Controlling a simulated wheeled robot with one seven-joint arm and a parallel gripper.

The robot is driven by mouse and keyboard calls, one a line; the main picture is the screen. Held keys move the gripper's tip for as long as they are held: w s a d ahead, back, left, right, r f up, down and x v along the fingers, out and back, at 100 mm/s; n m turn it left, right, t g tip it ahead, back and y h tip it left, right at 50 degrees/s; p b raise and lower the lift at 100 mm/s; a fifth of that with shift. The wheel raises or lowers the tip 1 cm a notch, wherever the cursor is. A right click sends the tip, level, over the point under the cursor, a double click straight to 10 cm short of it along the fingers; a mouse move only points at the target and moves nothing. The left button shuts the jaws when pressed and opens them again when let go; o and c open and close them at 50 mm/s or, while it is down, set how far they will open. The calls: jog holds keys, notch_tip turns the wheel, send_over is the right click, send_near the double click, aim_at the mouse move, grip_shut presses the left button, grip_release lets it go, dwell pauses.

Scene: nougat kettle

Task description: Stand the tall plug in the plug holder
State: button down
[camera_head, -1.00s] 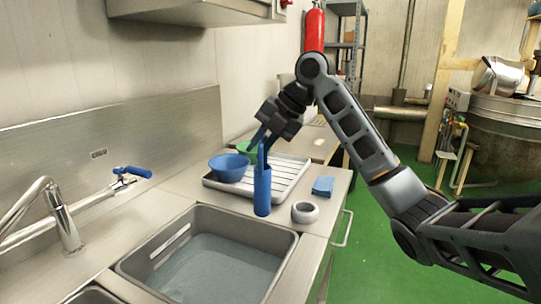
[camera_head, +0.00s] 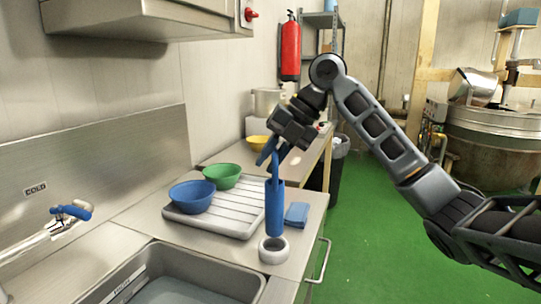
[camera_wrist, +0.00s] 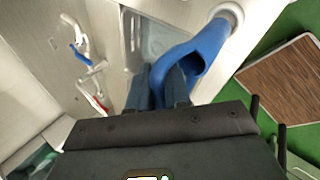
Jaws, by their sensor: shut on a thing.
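The tall plug is a blue hollow tube (camera_head: 275,208) that hangs upright from my gripper (camera_head: 275,163). The gripper is shut on its upper end. The plug holder is a thick white ring (camera_head: 273,250) on the steel counter beside the sink. The plug's lower end shows at the ring's top opening in the head view; I cannot tell if it is inside or just above. In the wrist view the plug (camera_wrist: 190,50) runs from the fingers (camera_wrist: 160,88) towards the ring (camera_wrist: 231,14), with its open upper end visible.
A ribbed drainer tray (camera_head: 235,212) holds a blue bowl (camera_head: 192,196) and a green bowl (camera_head: 222,175). A folded blue cloth (camera_head: 297,214) lies right of the plug. The sink (camera_head: 165,276) is in front. A blue-handled tap (camera_head: 70,212) is at left.

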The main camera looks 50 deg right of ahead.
aim_at(270, 181)
jog(key=shift+a+f+b, duration=0.1)
jog(key=shift+f+b, duration=1.7)
jog(key=shift+f, duration=0.65)
jog(key=shift+f+b, duration=0.5)
jog(key=shift+f, duration=0.1)
jog(key=c, duration=1)
grip_release()
jog(key=v, duration=0.7)
jog(key=shift+s+r, duration=0.15)
jog(key=shift+r, duration=0.2)
